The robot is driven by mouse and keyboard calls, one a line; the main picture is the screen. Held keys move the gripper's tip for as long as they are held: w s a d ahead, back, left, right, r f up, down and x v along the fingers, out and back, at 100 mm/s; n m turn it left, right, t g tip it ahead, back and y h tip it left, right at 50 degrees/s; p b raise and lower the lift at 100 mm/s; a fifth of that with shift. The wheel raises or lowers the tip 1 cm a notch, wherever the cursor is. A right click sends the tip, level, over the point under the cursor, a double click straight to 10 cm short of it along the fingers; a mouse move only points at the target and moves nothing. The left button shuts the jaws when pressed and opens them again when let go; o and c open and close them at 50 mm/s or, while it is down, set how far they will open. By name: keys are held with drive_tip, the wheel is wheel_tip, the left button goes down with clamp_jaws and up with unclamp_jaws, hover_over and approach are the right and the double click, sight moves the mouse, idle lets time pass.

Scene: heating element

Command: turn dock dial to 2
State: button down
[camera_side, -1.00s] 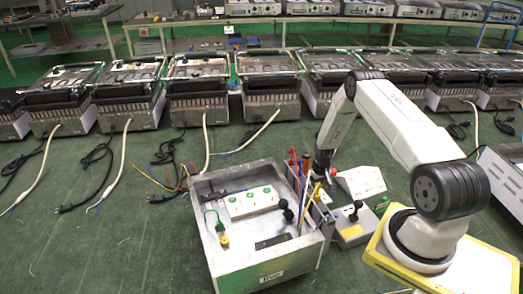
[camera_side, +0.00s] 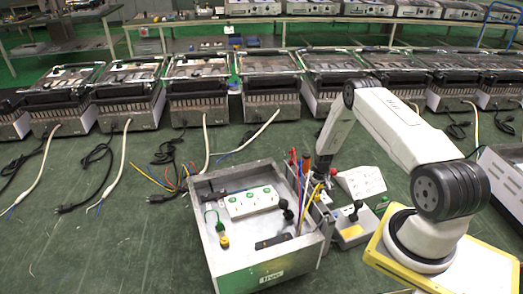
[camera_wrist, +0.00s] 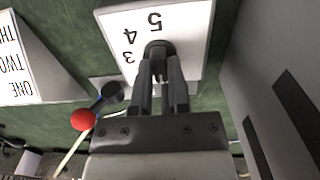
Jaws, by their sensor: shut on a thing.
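The dock dial is a dark knob (camera_wrist: 158,48) on a white face (camera_wrist: 190,22) marked 3, 4 and 5 in the wrist view; other numbers are hidden or out of frame. My gripper (camera_wrist: 160,68) is shut on the knob, with a finger on either side of it. The dial's pointer setting cannot be read. In the side view my gripper reaches down just behind the tools at the right side of the metal crate (camera_side: 240,262), and the dial is hidden there.
A red ball-topped lever (camera_wrist: 83,120) stands close to my gripper's left in the wrist view. A white sign reading ONE, TWO, THREE (camera_wrist: 18,65) lies farther left. A grey box with a black joystick (camera_side: 352,232) sits right of the crate.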

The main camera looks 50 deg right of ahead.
drive_tip(key=shift+m, duration=2.9)
drive_tip(key=c, duration=0.6)
unclamp_jaws()
drive_tip(key=shift+r, duration=0.1)
drive_tip(key=shift+r, duration=3.8)
